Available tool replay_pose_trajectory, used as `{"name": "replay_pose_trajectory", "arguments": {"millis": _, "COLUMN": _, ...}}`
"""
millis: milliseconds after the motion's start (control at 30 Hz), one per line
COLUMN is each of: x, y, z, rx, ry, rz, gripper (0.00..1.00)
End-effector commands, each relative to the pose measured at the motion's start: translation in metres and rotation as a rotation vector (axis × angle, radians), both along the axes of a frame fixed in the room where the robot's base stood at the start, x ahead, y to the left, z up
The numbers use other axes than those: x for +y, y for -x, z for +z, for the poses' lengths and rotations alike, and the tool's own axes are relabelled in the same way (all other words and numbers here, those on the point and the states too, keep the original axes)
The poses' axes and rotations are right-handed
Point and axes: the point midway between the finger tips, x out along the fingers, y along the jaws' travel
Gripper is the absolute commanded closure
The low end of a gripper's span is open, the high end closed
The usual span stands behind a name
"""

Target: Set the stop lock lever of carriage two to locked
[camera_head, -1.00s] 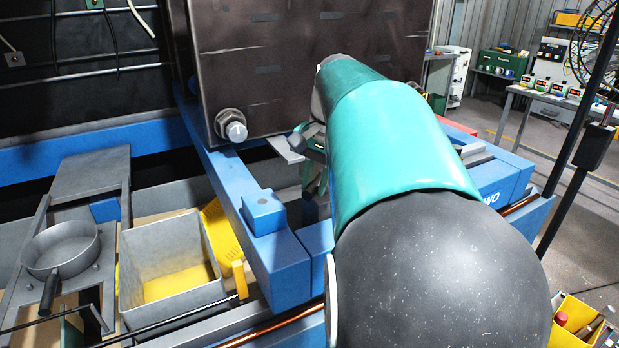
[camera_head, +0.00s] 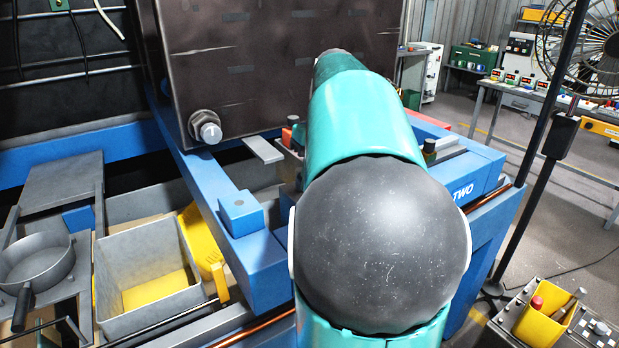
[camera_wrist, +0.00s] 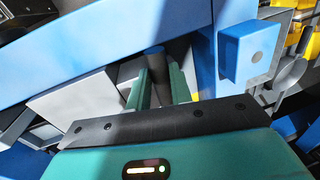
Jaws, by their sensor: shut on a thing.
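My gripper (camera_wrist: 160,80) shows in the wrist view with its two green fingers closed around a dark, round bar, which looks like the stop lock lever (camera_wrist: 157,66). The bar stands between the fingers, beside a blue beam. Its far end and its lock position cannot be made out. In the head view my forearm hides the gripper and the lever. Carriage two (camera_head: 478,178) is the blue frame marked TWO, at the right of my arm in that view.
A large dark panel (camera_head: 270,60) with a round bolt stands behind the blue beam (camera_head: 225,185). A grey bin (camera_head: 150,235) and a pan (camera_head: 38,262) lie at the left. A dark pole (camera_head: 525,190) and a yellow box (camera_head: 545,310) stand at the right. Open floor lies beyond the pole.

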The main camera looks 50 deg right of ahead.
Motion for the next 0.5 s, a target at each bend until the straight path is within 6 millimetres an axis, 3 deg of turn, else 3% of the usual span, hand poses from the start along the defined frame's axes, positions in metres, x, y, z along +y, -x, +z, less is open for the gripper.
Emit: {"name": "replay_pose_trajectory", "arguments": {"millis": 500, "x": -0.0051, "y": 0.0005, "z": 0.0007, "rx": -0.002, "ry": 0.003, "rz": 0.091, "gripper": 1.00}}
